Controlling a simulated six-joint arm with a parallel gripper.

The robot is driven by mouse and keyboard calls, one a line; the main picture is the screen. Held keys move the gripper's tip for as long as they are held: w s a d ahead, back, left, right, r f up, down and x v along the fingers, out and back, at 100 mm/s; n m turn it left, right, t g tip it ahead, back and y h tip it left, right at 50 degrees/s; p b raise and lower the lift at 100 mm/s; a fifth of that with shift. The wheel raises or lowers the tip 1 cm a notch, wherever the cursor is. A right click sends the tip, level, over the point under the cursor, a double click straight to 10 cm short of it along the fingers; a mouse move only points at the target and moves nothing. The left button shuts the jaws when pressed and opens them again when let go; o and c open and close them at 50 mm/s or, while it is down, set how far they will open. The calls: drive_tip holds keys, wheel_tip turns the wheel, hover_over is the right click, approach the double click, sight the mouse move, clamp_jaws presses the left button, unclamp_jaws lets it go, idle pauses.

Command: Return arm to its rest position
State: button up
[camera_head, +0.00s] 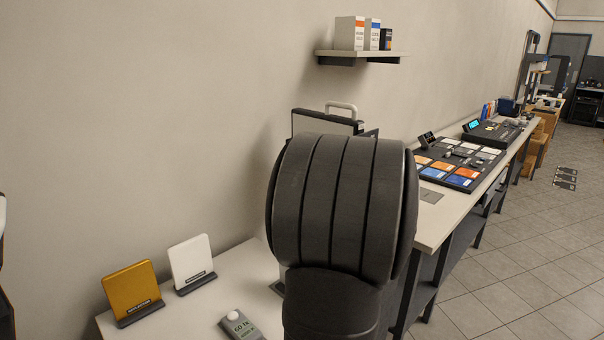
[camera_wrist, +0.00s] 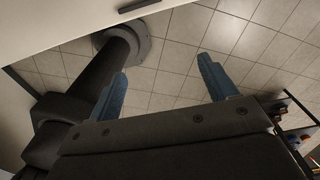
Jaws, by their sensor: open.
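My gripper (camera_wrist: 164,88) shows in the wrist view with its two blue fingers spread wide apart. Nothing is between the fingers; only the tiled floor (camera_wrist: 185,60) shows behind them. In the head view a large dark rounded link of my arm fills the middle of the picture, and the gripper itself is not seen there. My column and round base show at the left of the wrist view.
A white table (camera_head: 215,285) bears a yellow panel (camera_head: 132,287), a white panel (camera_head: 190,260) and a grey handheld device (camera_head: 239,325). A long bench (camera_head: 437,216) with card trays (camera_head: 460,163) runs right. A wall shelf (camera_head: 360,55) holds boxes.

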drive_tip(key=w+a+f, duration=0.4)
drive_tip(key=a, duration=0.1)
drive_tip(key=shift+a, duration=0.4)
drive_tip(key=shift+f, duration=0.1)
drive_tip(key=o, duration=0.5)
